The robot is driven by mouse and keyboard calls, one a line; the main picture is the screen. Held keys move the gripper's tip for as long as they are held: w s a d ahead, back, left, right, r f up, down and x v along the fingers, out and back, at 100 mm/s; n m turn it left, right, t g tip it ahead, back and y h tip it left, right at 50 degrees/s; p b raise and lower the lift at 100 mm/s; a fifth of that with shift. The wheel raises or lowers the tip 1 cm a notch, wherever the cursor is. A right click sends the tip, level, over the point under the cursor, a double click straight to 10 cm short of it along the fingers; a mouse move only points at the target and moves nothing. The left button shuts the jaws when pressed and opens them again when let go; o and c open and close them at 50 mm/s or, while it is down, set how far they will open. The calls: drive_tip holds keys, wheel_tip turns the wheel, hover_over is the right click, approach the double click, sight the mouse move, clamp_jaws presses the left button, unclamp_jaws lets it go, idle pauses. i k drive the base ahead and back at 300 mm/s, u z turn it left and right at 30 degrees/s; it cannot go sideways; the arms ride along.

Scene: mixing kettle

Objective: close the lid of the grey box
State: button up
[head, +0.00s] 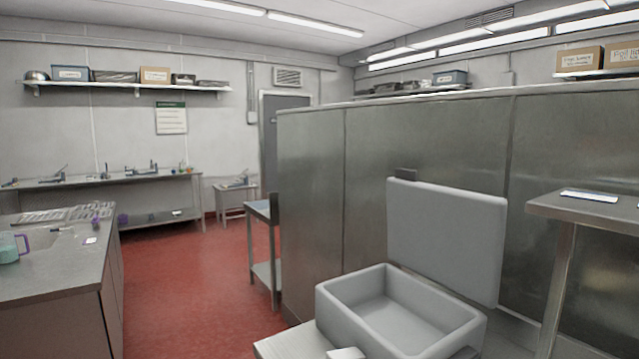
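The grey box (336,309) stands open at the bottom right of the head view. Its inside shows and looks empty. Its grey lid (445,235) stands up, roughly upright, behind the box and in front of a steel partition. A small dark tab (405,174) shows at the lid's upper left edge. The box's near lower part is cut off by the picture edge. My gripper is not recognizable in this view.
The box rests on a light surface (280,347). A small pale block (346,353) sits at the bottom edge, too cropped to identify. A steel partition (310,190) runs behind the lid. A steel table (590,207) stands right. Red floor (190,270) is open at left, beside a counter (60,275).

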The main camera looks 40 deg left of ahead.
sight(454, 238)
drive_tip(key=u, duration=1.45)
drive_tip(key=k, duration=0.55)
drive_tip(key=u, duration=1)
drive_tip(key=i, duration=1.25)
drive_tip(key=z, duration=0.4)
drive_tip(key=i, duration=0.8)
drive_tip(key=z, duration=0.65)
